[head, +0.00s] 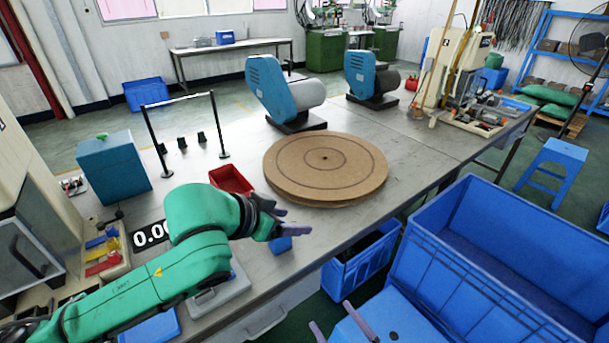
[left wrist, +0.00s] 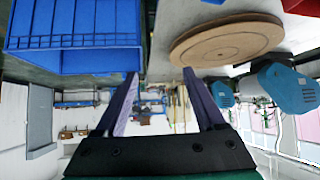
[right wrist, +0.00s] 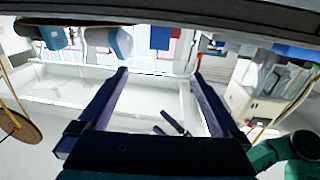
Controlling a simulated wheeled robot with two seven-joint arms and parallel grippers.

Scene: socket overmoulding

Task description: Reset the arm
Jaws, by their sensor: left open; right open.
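The task names no object apart from my arm. My left gripper (head: 281,221), on the green arm, is open and empty above the table, left of and below the round wooden disc (head: 325,168) in the head view. In the left wrist view the open left fingers (left wrist: 160,73) have nothing between them, and the picture is upside down. My right gripper (head: 329,313) shows only by its fingers at the bottom edge of the head view, near a blue stool top. In the right wrist view its fingers (right wrist: 160,73) are apart and hold nothing.
A red bin (head: 231,180) and a small blue block (head: 281,245) are on the table near my left gripper. A large blue crate (head: 480,260) stands right of the table. Blue machines (head: 282,95) stand behind the disc. A blue stool (head: 553,165) is at right.

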